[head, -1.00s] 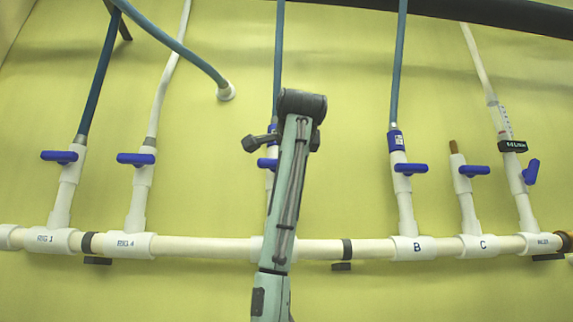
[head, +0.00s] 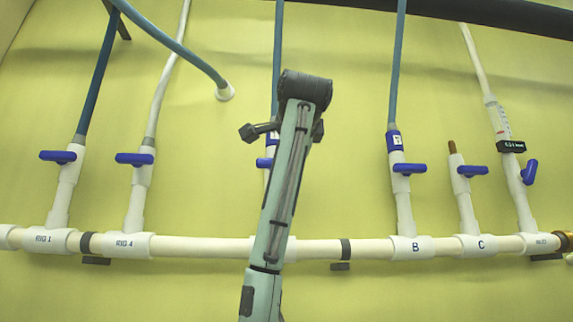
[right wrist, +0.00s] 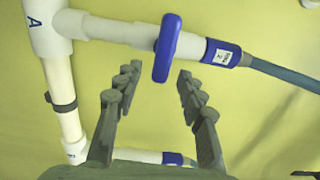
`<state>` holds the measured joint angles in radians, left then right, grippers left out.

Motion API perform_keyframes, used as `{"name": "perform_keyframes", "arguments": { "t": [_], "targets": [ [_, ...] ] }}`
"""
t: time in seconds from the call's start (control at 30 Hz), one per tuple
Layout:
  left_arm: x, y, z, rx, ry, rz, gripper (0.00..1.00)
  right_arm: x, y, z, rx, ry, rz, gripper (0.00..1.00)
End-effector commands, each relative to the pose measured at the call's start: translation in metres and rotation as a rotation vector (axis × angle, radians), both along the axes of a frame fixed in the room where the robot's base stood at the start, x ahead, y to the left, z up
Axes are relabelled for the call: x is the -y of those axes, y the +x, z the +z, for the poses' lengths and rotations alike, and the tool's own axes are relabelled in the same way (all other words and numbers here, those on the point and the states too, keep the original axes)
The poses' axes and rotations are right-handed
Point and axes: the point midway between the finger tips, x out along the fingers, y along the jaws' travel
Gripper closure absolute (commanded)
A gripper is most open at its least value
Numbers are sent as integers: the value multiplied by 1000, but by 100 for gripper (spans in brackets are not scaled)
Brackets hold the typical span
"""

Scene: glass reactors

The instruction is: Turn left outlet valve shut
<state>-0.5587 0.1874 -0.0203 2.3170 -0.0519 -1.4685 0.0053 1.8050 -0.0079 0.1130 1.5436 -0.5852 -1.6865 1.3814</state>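The valve on branch A has a blue handle (right wrist: 168,47) set crosswise to its white pipe, in the right wrist view. The letter A is on the tee (right wrist: 47,27) at its foot. In the head view my right arm covers most of this branch; a bit of the blue handle (head: 264,163) shows beside it. My right gripper (right wrist: 158,76) is open, its fingers apart on either side of the handle's near end and not visibly closed on it. My left gripper is in neither view.
Branch B's handle (head: 409,169) and branch C's handle (head: 473,171) stand to the right, crosswise. RIG 4's handle (head: 135,159) and RIG 1's handle (head: 58,157) stand to the left. A white manifold pipe (head: 200,247) runs along the yellow wall (head: 340,110).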

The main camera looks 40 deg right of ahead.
Motion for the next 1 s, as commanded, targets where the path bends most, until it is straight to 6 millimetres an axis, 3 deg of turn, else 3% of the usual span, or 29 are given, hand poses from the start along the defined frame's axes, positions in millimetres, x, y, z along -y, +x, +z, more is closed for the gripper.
{"name": "perform_keyframes", "arguments": {
  "t": [0.2,0.4,1.0],
  "targets": [
    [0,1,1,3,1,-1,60,-26,-41,1,4,0,2,60],
    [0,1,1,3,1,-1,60,-39,-63,0,1,1,0,60],
    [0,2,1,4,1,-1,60,-42,-69,0,-2,1,-1,60]
  ]
}}
